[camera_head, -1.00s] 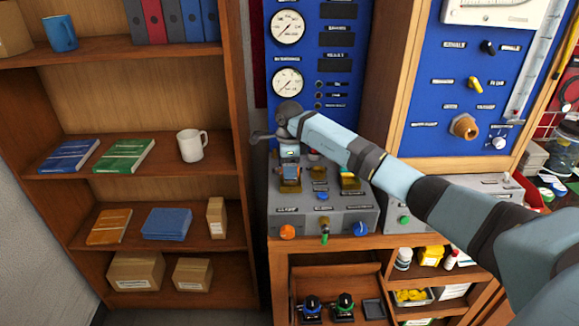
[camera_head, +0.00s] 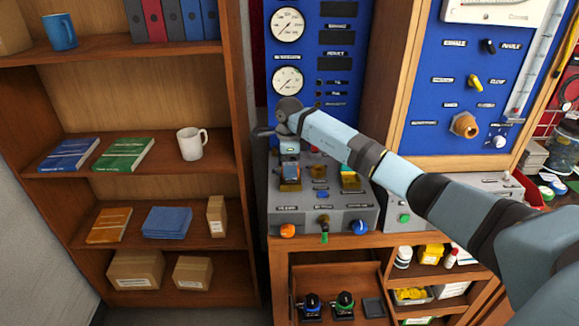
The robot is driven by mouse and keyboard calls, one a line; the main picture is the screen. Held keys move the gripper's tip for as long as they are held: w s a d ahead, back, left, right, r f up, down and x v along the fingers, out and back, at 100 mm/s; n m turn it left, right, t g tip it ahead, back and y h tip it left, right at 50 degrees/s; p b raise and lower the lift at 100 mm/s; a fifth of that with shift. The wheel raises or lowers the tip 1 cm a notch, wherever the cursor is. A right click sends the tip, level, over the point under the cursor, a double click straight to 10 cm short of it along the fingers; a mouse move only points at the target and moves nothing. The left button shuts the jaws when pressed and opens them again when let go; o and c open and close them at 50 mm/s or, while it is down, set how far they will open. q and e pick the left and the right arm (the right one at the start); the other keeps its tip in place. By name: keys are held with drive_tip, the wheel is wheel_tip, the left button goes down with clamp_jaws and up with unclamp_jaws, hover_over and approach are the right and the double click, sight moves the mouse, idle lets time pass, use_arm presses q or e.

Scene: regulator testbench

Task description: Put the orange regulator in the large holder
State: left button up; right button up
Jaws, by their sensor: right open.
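My right arm reaches in from the right. My right gripper (camera_head: 290,172) points down over the left part of the grey testbench box (camera_head: 324,218), with its jaws apart. A small patch of orange shows at the gripper, probably the orange regulator, but it is mostly hidden and I cannot tell how it sits. A gold-coloured holder (camera_head: 350,181) stands on the box to the right of the gripper. I cannot tell from the labels which holder is the large one. My left gripper is not in view.
An open drawer below holds a blue regulator (camera_head: 312,306) and a green regulator (camera_head: 344,304). Orange (camera_head: 287,231) and blue (camera_head: 360,227) knobs stick out at the box's front. A blue gauge panel (camera_head: 345,60) rises behind. A bookshelf (camera_head: 150,190) stands left.

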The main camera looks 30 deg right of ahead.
wheel_tip(320, 180, up, 10)
drive_tip(key=shift+f+b, duration=0.1)
drive_tip(key=shift+b, duration=0.55)
drive_tip(key=shift+r, duration=0.6)
